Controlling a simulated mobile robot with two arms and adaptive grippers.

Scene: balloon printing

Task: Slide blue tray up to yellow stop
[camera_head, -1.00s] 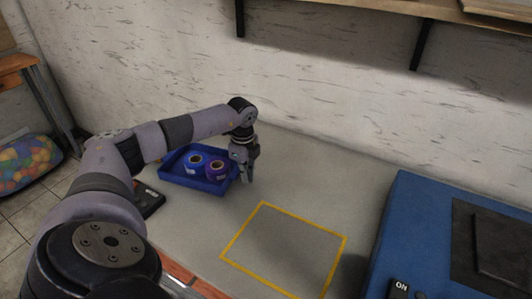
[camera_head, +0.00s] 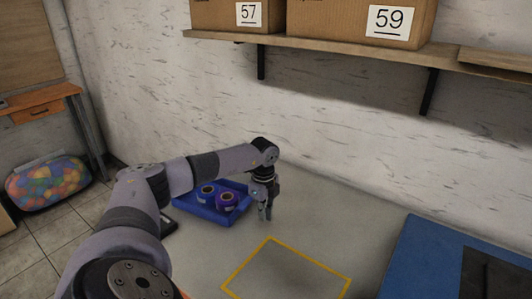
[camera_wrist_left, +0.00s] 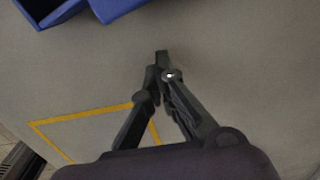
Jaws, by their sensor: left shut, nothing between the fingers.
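The blue tray (camera_head: 237,215) rests on the grey table at centre, with a blue roll (camera_head: 206,193) and a purple roll (camera_head: 226,199) inside. A corner of the tray shows at the top left of the left wrist view (camera_wrist_left: 115,10). The yellow outline (camera_head: 318,261) is a square marked on the table, in front and to the right of the tray. My left gripper (camera_head: 265,217) is shut and empty, pointing down just right of the tray. In the left wrist view its fingertips (camera_wrist_left: 162,60) meet over bare table, apart from the tray. My right gripper is not in view.
A blue machine (camera_head: 425,255) with a dark panel stands at the right. A dark object (camera_head: 168,224) lies left of the tray. A wall shelf (camera_head: 350,53) holds numbered cardboard boxes (camera_head: 360,18). The table between tray and outline is clear.

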